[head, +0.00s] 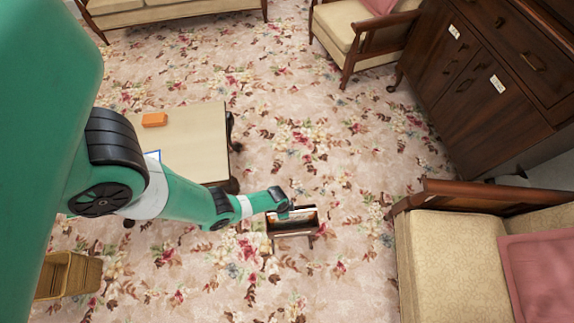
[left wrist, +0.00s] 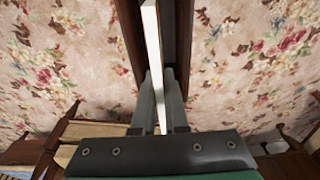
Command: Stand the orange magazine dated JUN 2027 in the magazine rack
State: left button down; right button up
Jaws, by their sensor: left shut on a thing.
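The dark wooden magazine rack (head: 294,232) stands on the carpet below my left gripper (head: 284,208). In the left wrist view, my left gripper (left wrist: 160,85) is shut on a thin magazine, seen edge-on as a pale strip (left wrist: 152,40). The strip runs between the rack's two dark sides (left wrist: 130,40), so the magazine is over or inside the rack opening; its depth is unclear. Its cover colour and date cannot be read. My right gripper is not in view.
A cream table (head: 190,140) holds an orange block-like thing (head: 154,120) and a blue-edged item (head: 152,155), partly hidden by my arm. A wooden bin (head: 75,275) stands lower left. A sofa (head: 450,255) is at right. Carpet around the rack is clear.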

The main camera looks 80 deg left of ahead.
pick_arm(q)
jog(key=c, duration=0.9)
grip_release()
jog(key=shift+o, duration=0.2)
jog(key=shift+r, duration=0.1)
jog(key=r+p, duration=0.3)
jog(key=s+r+p, duration=0.1)
jog(key=r+p, duration=0.2)
jog(key=r, duration=0.1)
jog(key=r+p, duration=0.3)
jog(key=r, duration=0.1)
jog(key=shift+s+r, duration=0.1)
jog(key=shift+s, duration=0.3)
